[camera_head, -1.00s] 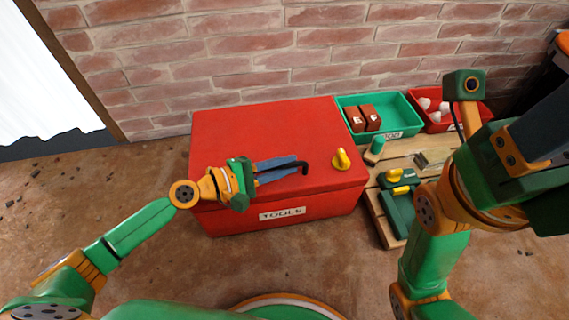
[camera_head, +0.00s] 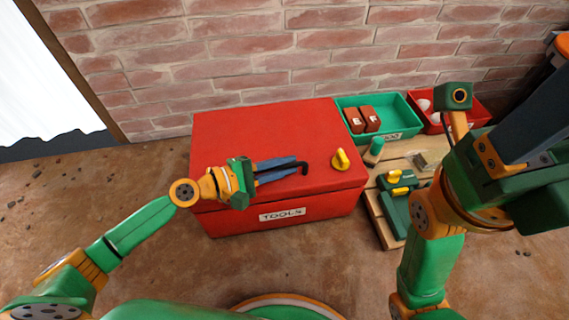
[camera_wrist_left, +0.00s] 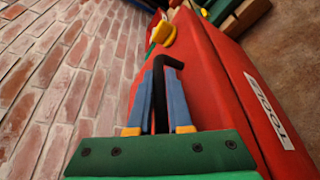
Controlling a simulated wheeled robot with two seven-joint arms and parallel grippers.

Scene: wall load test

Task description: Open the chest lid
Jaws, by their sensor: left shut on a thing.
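The red chest (camera_head: 262,125) stands against the brick wall with its lid down and a TOOLS label on its front. My left gripper (camera_head: 297,168) is over the lid, its blue fingers shut on a black handle (camera_head: 305,169) with a bent end. In the left wrist view the black handle (camera_wrist_left: 163,85) lies between the two blue fingers (camera_wrist_left: 160,100).
A green bin (camera_head: 402,126) with brown blocks and a red bin (camera_head: 480,113) with white things stand right of the chest. A wooden pallet (camera_head: 377,214) carries a green tool (camera_head: 396,214) with yellow parts. The floor in front of the chest is clear.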

